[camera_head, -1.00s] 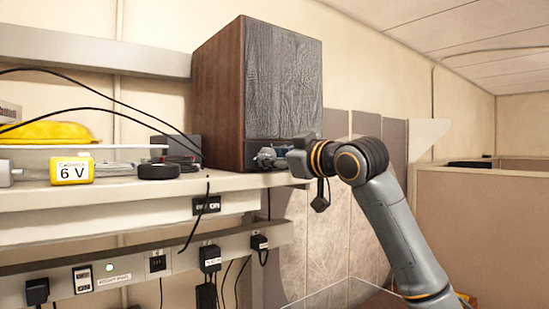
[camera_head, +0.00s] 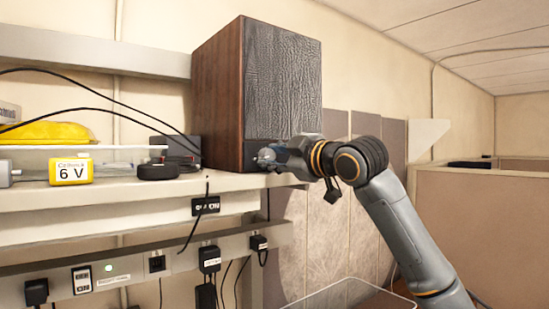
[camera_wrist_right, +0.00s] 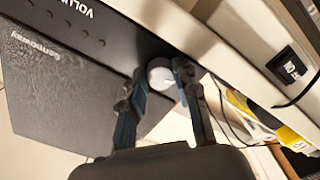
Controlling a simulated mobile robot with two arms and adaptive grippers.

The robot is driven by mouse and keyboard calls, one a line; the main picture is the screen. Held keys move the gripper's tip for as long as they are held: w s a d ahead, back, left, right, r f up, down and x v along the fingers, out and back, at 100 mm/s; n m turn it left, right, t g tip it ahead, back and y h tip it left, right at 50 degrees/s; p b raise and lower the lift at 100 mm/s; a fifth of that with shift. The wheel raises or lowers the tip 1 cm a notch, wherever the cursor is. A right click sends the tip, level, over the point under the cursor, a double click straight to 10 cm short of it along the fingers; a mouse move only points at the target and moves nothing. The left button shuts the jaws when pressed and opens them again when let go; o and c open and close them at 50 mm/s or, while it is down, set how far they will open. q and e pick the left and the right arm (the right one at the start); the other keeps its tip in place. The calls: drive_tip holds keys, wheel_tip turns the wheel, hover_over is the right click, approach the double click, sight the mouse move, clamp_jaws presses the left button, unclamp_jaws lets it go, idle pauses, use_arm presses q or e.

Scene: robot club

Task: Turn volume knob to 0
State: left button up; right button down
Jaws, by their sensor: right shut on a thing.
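A tall speaker with wooden sides and a dark textured front (camera_head: 283,85) stands on the shelf. In the right wrist view its dark panel (camera_wrist_right: 65,95) shows part of the word "VOLUME". A round silver volume knob (camera_wrist_right: 160,73) sits on that panel. My right gripper (camera_wrist_right: 160,78) has one finger on each side of the knob and is shut on it. My left gripper is in neither view.
Black cables (camera_head: 100,95) hang across the left. A power strip (camera_head: 130,270) runs below. A partition (camera_head: 480,220) stands at right.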

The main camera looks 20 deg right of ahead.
drive_tip(key=c, duration=1)
unclamp_jaws()
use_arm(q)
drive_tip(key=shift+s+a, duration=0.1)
